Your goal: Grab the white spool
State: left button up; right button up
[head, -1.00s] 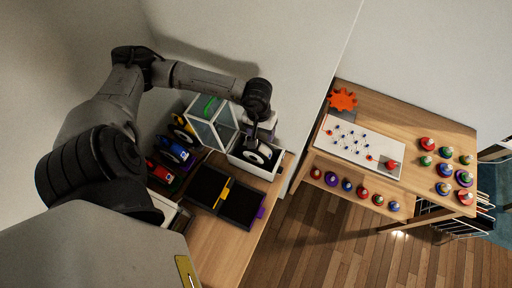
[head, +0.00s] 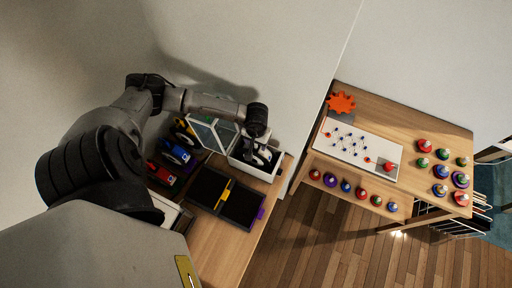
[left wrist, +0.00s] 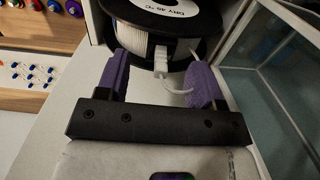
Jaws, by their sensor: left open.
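The white spool (left wrist: 165,45), white filament between black flanges with a printed label, stands at the top of the left wrist view. In the head view the spool (head: 265,154) sits in a white open-topped box (head: 262,172), partly hidden by my left gripper (head: 256,143). In the left wrist view my left gripper (left wrist: 162,82) is open, with its two purple fingertips apart just short of the spool's lower edge. A white clip and a loose filament strand show between the fingertips. I cannot tell whether either finger touches the spool. My right gripper is not in view.
A clear-panelled lid (head: 213,131) stands left of the box, and its glass (left wrist: 280,75) is close on the right in the wrist view. Other coloured spools (head: 176,153) and a black tray (head: 238,205) are near. A second table (head: 420,185) holds several coloured knobs.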

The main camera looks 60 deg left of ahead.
aim_at(256, 147)
pick_arm(q)
jog(key=shift+s+f+p, duration=0.1)
jog(key=shift+f+p, duration=0.4)
jog(key=shift+f, duration=1.45)
jog(key=shift+c, duration=0.2)
grip_shut()
